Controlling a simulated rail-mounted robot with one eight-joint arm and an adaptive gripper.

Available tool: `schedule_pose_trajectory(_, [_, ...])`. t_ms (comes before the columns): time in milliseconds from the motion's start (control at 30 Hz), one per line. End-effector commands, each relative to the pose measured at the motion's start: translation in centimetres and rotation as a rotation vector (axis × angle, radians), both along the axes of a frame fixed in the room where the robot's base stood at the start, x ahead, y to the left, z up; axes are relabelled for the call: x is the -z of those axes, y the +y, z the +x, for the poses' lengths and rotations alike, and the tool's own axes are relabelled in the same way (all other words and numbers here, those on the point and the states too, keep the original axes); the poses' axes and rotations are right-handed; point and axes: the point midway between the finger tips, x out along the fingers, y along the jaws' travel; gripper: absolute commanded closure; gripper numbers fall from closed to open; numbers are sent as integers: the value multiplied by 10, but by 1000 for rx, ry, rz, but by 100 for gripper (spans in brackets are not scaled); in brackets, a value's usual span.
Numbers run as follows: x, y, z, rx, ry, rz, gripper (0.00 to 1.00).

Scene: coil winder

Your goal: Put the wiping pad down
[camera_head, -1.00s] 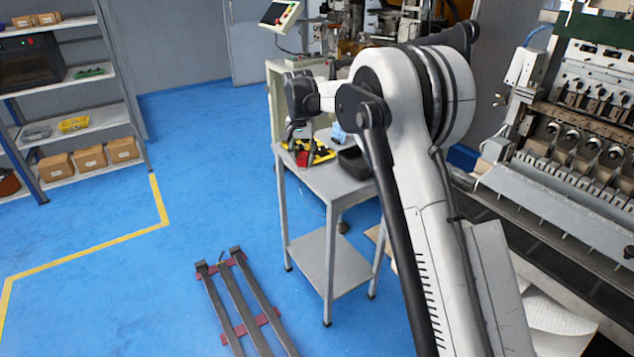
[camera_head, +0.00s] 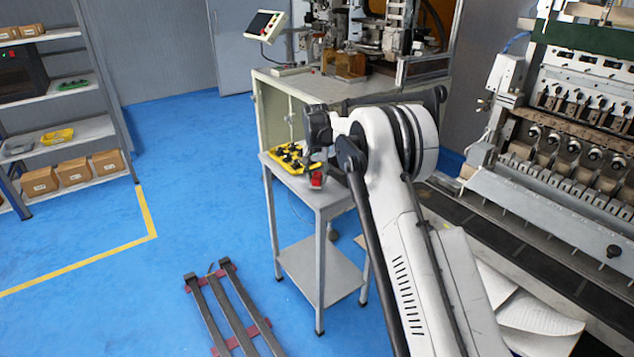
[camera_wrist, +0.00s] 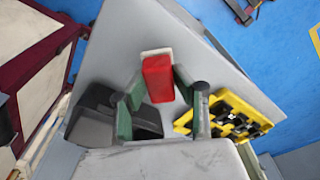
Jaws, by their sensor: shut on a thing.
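The wiping pad (camera_wrist: 158,80) is a red block with a pale layer along its far edge in the wrist view. My gripper (camera_wrist: 158,86) is shut on it, with a green-lined finger on each side. In the head view the red pad (camera_head: 317,180) shows below my gripper (camera_head: 316,168), over the near part of the grey table (camera_head: 331,197). I cannot tell whether the pad touches the tabletop.
A yellow tray with black parts (camera_wrist: 238,118) lies right of the pad in the wrist view; a black open bin (camera_wrist: 95,112) is at left. Bare tabletop (camera_wrist: 205,66) surrounds the pad's far end. A winding machine (camera_head: 345,65) stands behind the table.

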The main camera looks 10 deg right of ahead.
Motion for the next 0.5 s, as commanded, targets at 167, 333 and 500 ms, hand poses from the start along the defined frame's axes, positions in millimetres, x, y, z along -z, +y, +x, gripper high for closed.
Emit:
schedule_pose_trajectory(167, [17,0,0,0,0,0,99])
schedule_pose_trajectory(333, [17,0,0,0,0,0,99])
schedule_pose_trajectory(500, [21,0,0,0,0,0,99])
